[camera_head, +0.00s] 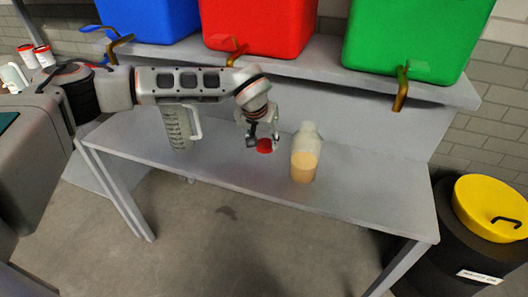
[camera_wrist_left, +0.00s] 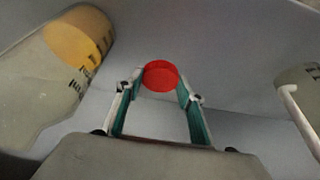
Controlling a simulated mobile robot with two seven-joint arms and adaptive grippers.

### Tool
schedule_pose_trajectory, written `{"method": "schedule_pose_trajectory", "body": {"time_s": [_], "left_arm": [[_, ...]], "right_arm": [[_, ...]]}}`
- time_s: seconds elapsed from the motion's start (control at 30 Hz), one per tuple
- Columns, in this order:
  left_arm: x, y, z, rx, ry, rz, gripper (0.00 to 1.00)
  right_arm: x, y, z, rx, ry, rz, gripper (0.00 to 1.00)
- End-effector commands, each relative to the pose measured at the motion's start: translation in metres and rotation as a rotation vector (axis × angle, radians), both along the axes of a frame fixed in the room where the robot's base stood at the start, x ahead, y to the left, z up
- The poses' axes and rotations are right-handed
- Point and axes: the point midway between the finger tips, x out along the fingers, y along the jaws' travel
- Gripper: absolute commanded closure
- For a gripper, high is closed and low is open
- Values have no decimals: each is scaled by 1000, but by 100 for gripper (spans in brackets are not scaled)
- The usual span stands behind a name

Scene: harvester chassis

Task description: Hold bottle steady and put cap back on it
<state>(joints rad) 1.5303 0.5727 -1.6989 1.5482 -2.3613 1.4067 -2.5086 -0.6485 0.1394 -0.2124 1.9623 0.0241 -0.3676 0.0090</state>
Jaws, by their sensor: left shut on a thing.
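The bottle (camera_head: 304,158) stands upright on the grey table, with amber liquid in its lower part. It also shows at the left of the left wrist view (camera_wrist_left: 40,80). The red cap (camera_head: 265,146) is apart from the bottle, to its left in the head view. My left gripper (camera_head: 262,138) is shut on the cap, which shows between its fingertips (camera_wrist_left: 160,78) in the left wrist view. The gripper points down, with the cap close above the tabletop or touching it; I cannot tell which. The bottle's opening is hard to make out. My right gripper is not in view.
A measuring jug (camera_head: 179,129) stands on the table (camera_head: 235,172) left of my gripper. Blue (camera_head: 150,15), red (camera_head: 258,25) and green (camera_head: 405,38) tanks with taps sit on the shelf above. A yellow-lidded drum (camera_head: 490,210) is at right. The table's right part is clear.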

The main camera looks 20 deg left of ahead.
Motion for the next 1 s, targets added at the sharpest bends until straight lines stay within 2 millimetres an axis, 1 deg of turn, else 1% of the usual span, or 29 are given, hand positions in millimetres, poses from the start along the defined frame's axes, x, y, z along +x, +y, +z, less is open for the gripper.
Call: {"method": "schedule_pose_trajectory", "body": {"time_s": [0.03,0.2,0.4,0.5,0.7,1.0], "left_arm": [[2,0,19,0,-8,-2,71],[1,0,67,1,-7,-1,71],[1,0,111,1,-5,-2,71],[1,0,125,1,-3,-1,71],[0,0,140,1,-1,-2,71],[0,0,142,1,0,-2,71]], "right_arm": [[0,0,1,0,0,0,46],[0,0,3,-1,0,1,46],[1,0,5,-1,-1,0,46],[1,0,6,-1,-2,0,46],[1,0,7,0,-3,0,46],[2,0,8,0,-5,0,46]]}}
